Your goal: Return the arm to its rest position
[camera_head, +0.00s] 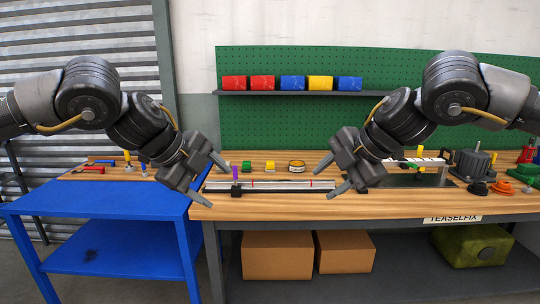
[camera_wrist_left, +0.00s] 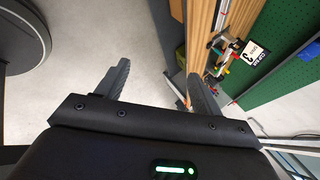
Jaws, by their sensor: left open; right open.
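My right gripper (camera_head: 338,177) is open and empty in the head view, at the front of the workbench by the right end of a long metal rail (camera_head: 270,185). Both arms are bent, with their grippers angled inward and down. Nothing is held in either gripper.
The workbench (camera_head: 400,204) carries a purple-topped piece, green and yellow blocks, a round tin (camera_head: 296,166) and a dark machine (camera_head: 474,164). The blue table (camera_head: 110,205) stands at left. A pegboard (camera_head: 420,80) with a shelf of coloured bins is behind. Cardboard boxes (camera_head: 278,255) sit below.

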